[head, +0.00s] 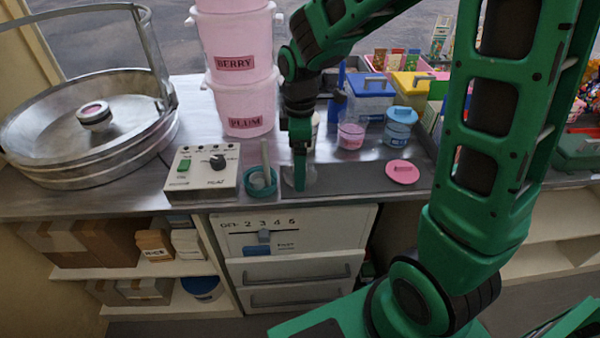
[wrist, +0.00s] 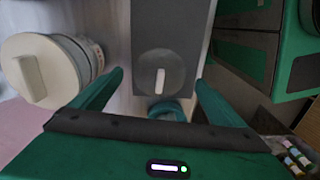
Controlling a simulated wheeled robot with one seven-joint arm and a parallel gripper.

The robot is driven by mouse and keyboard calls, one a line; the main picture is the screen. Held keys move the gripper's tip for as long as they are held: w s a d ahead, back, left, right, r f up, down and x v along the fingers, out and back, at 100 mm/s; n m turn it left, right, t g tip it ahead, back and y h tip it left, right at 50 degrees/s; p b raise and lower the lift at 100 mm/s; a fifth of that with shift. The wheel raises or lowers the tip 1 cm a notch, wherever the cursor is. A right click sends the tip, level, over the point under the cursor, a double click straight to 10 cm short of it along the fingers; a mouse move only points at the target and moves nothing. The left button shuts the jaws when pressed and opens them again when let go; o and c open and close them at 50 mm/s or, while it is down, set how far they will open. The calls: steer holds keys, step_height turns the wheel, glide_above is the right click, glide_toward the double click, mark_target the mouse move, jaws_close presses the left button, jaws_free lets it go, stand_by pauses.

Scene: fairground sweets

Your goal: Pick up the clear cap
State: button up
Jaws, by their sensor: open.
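The clear cap (wrist: 160,82) is a see-through disc with a pale upright tab. It lies on the dark grey mat (wrist: 172,25) near the mat's end. In the head view the clear cap (head: 312,179) is faint and partly hidden behind my gripper (head: 299,186). In the wrist view my gripper (wrist: 160,77) is open, with one finger on either side of the cap's tab and nothing held. My gripper points down, low over the cap; I cannot tell the exact height.
A teal bowl (head: 261,188) with a pale stick stands just left of my gripper. A cream lidded jar (wrist: 48,70) stands close beyond it. A control box (head: 203,169), pink tubs (head: 243,103), a pink lid (head: 402,172) and a blue-lidded jar (head: 400,127) surround. The mat's middle is clear.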

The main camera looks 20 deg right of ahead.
steer(key=shift+f, duration=0.85)
steer(key=shift+c, duration=0.4)
steer(key=c, duration=1.1)
steer(key=shift+o, duration=0.2)
